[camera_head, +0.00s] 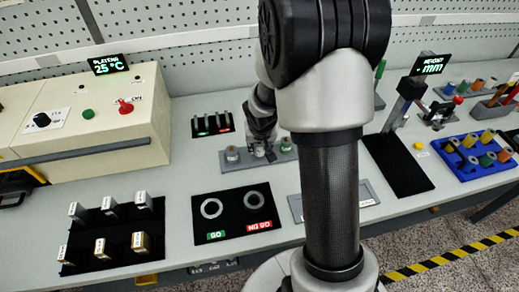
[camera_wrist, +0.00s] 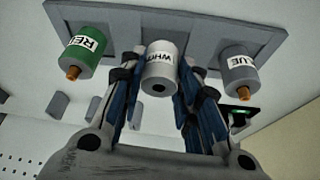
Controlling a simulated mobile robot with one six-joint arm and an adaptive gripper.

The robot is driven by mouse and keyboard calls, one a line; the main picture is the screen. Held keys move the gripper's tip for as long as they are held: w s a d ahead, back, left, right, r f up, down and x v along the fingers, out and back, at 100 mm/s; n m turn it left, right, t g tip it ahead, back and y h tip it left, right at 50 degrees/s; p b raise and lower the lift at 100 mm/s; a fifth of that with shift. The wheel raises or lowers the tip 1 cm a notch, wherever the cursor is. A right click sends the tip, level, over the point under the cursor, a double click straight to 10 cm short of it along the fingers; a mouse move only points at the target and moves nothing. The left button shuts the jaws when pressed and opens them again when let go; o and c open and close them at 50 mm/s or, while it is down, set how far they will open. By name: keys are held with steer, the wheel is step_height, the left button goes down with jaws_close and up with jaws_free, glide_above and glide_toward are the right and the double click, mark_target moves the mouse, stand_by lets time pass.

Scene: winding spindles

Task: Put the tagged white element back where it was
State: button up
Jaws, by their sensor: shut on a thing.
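My gripper (camera_head: 260,148) reaches down over a grey rack (camera_head: 246,164) at the back middle of the bench. In the wrist view my gripper (camera_wrist: 161,82) is shut on the white element (camera_wrist: 160,63), a cylinder with a "WHITE" tag and a dark hole in its near end. The element is between a green cylinder (camera_wrist: 83,52) tagged with letters starting "RE" and a grey cylinder (camera_wrist: 238,70) tagged with letters ending "UE". The rack (camera_wrist: 125,25) is behind all three. I cannot tell whether the white element touches the rack.
A black stand with tagged pieces (camera_head: 211,138) is left of the rack. A black mat (camera_head: 202,231) with GO and NO GO rings is in front. A platen box (camera_head: 80,110) stands at left. A blue tray (camera_head: 460,174) and a height gauge (camera_head: 405,100) are at right.

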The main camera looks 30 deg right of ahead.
steer(key=shift+f, duration=0.4)
steer(key=shift+f, duration=0.15)
steer(key=o, duration=1.2)
steer(key=shift+c, duration=0.2)
